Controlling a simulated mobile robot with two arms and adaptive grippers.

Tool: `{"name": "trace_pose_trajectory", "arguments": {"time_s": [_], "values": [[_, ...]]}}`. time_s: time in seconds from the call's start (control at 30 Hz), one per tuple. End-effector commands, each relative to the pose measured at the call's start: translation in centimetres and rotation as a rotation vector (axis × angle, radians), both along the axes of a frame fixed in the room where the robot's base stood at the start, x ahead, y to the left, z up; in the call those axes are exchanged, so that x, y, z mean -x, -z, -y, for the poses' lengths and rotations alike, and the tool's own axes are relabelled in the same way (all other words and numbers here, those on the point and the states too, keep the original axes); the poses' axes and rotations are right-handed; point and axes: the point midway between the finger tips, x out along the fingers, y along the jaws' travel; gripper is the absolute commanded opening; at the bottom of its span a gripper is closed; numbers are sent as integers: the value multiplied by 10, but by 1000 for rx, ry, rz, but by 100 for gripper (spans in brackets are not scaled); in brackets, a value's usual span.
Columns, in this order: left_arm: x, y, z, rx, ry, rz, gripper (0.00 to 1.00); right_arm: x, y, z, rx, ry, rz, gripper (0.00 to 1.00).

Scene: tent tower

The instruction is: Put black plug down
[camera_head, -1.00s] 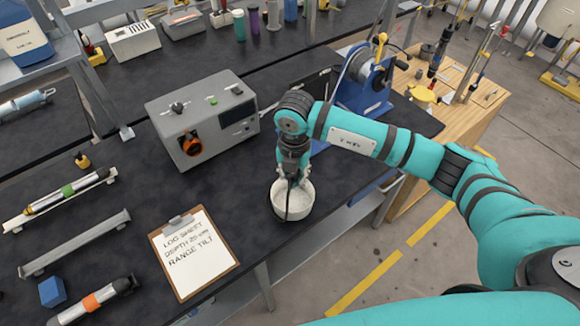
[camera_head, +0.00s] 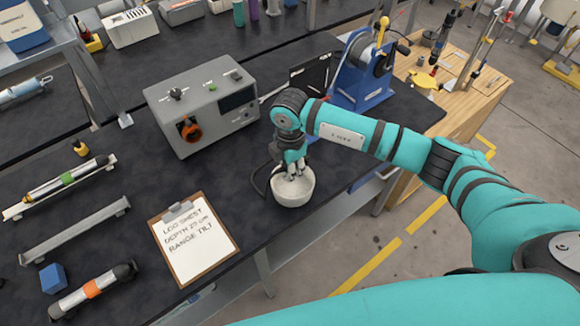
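My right gripper (camera_head: 293,172) points down at the white bowl (camera_head: 293,190) near the front edge of the black bench. Its pale fingertips look spread apart at the bowl's rim, with nothing clearly between them. A black cable (camera_head: 256,182) curves on the bench just left of the bowl and runs up behind the gripper. The black plug itself cannot be made out apart from this cable; the gripper and bowl may hide it. My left gripper is not in view.
A grey instrument box (camera_head: 203,112) stands behind and left of the bowl. A clipboard (camera_head: 194,238) lies at the front left. A blue winch (camera_head: 362,75) stands behind right. Cylindrical probes and a metal channel (camera_head: 75,230) lie at the left. Some bench between box and clipboard is clear.

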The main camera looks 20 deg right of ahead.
Motion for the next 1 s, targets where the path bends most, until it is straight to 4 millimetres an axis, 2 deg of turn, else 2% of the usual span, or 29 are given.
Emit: {"name": "trace_pose_trajectory", "arguments": {"time_s": [0.03, 0.5, 0.93, 1.0], "values": [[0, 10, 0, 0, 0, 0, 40, 0, 11, 0, 0, 0, -1, 0], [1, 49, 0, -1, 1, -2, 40, 1, 64, 0, 0, -1, -1, 0], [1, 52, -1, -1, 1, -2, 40, 0, 70, 0, 0, -1, -1, 0], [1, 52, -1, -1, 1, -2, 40, 1, 70, 0, 0, -1, -1, 12]]}}
